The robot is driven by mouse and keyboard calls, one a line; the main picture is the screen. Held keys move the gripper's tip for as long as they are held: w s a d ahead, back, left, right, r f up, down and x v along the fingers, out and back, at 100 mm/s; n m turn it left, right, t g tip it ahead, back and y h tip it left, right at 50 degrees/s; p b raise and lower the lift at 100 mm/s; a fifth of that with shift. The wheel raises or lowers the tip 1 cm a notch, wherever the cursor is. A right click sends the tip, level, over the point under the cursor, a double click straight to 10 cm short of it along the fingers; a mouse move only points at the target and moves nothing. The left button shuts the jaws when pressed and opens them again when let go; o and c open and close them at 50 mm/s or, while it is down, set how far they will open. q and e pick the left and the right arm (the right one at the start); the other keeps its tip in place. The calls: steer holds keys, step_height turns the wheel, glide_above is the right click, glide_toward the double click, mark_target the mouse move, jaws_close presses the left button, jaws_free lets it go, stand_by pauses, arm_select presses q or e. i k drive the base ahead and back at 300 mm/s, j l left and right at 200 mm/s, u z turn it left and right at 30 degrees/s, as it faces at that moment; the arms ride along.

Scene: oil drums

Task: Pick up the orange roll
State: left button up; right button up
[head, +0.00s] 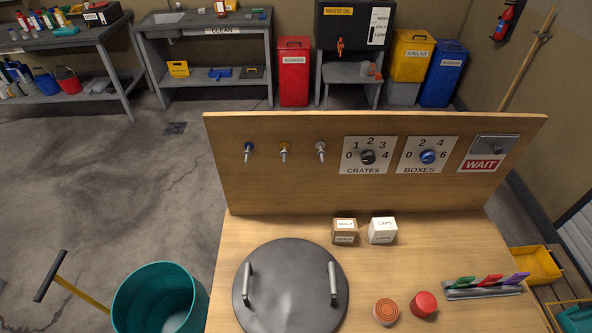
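An orange, round, low object (386,311), which looks like the orange roll, lies flat on the wooden table (470,240) near the bottom edge of the head view. It has a pale ring on its top. A red round piece (423,303) lies just to its right, close beside it. Neither of my grippers shows in the head view. Nothing is seen touching the orange roll.
A grey round lid with two handles (290,285) lies left of the roll. Small SEALS (344,231) and CAPS (382,230) boxes stand behind. A rack of coloured pieces (484,290) is at right. An upright wooden panel (280,190) closes the back. A teal bin (160,300) stands left.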

mark_target(386, 311)
steer(key=l+z, duration=0.1)
steer(key=z, duration=0.9)
